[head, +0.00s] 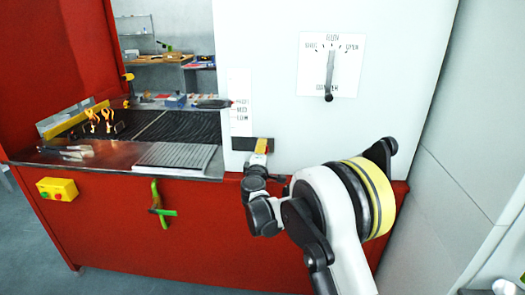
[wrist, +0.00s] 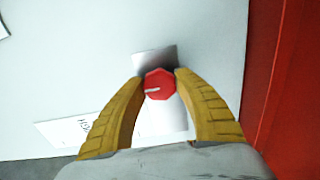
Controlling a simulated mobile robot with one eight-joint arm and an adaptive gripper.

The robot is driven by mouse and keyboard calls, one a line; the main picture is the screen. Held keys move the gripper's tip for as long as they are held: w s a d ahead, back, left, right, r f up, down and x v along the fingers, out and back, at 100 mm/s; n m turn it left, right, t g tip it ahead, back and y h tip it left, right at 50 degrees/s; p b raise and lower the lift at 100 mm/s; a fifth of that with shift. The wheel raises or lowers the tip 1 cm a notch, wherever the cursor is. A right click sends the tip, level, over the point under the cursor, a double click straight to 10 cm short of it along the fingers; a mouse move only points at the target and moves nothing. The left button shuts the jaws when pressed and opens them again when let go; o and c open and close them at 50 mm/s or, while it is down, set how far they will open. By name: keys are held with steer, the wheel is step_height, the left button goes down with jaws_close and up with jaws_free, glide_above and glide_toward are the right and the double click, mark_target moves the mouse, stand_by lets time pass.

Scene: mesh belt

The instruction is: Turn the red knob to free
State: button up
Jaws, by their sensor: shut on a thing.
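The red knob (wrist: 158,84) is a faceted cap with a white mark on its left half, in the middle of the wrist view. It sits in front of a grey metal plate (wrist: 158,58) on the white panel. My gripper (wrist: 161,80) has its two yellow fingers on either side of the knob, shut on it. In the head view my gripper (head: 260,151) reaches a dark plate (head: 242,144) low on the white panel, and the knob is hidden there. A label strip (head: 239,100) is above it; its words are too blurred to read surely.
A lever dial (head: 345,70) is higher on the white panel. To the left lie the mesh belt (head: 180,125), tools on the metal shelf (head: 105,155), a yellow button box (head: 57,189) and a green handle (head: 160,205) on the red front.

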stand_by(0.4)
steer(key=o, duration=1.2)
steer(key=s, duration=1.2)
steer(key=shift+a, duration=0.25)
